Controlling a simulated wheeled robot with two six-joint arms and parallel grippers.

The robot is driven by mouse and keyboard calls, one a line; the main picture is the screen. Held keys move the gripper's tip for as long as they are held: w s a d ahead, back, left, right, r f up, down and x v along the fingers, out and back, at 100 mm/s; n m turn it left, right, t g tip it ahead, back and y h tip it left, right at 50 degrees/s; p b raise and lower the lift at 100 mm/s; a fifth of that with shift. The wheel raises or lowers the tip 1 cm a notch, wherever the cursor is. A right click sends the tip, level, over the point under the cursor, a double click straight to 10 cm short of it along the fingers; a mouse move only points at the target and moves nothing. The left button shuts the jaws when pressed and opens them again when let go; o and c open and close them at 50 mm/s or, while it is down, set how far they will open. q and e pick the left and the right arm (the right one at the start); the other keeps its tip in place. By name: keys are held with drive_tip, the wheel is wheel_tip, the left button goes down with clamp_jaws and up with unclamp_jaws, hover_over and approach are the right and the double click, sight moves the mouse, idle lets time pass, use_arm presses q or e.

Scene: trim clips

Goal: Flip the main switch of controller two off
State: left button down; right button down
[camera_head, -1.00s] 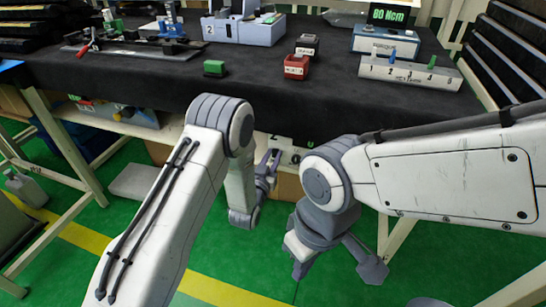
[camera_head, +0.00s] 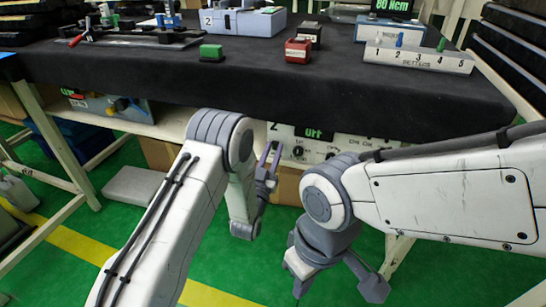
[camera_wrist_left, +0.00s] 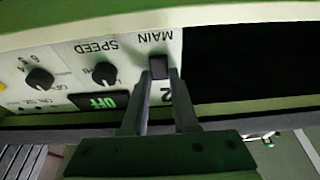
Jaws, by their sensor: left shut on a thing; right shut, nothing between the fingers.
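Controller two is a white panel (camera_head: 285,135) under the front of the table. It is marked 2 and its small display (camera_head: 313,133) reads OFF in green. The left wrist view shows it upside down, with the OFF display (camera_wrist_left: 98,100), the SPEED knob (camera_wrist_left: 104,74) and a dark main switch (camera_wrist_left: 159,67) beside the word MAIN. My left gripper (camera_head: 270,160) is at the panel, its fingertips (camera_wrist_left: 159,76) shut on the main switch. My right gripper (camera_head: 302,290) hangs low, away from the panel; it is shut and empty, its fingertips hard to make out.
The black-covered table (camera_head: 150,85) overhangs the panel. On it are a green block (camera_head: 211,53), a red block (camera_head: 298,51) and a numbered setter rack (camera_head: 418,58). Cardboard boxes stand below. The green floor (camera_head: 100,235) in front is open.

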use_arm(q)
drive_tip(key=c, duration=0.7)
unclamp_jaws()
drive_tip(key=shift+s+a+f, duration=0.1)
drive_tip(key=shift+s+f, duration=0.1)
drive_tip(key=shift+s, duration=0.15)
drive_tip(key=shift+b+v, duration=4.8)
drive_tip(key=shift+b, duration=1.15)
drive_tip(key=shift+r, duration=0.1)
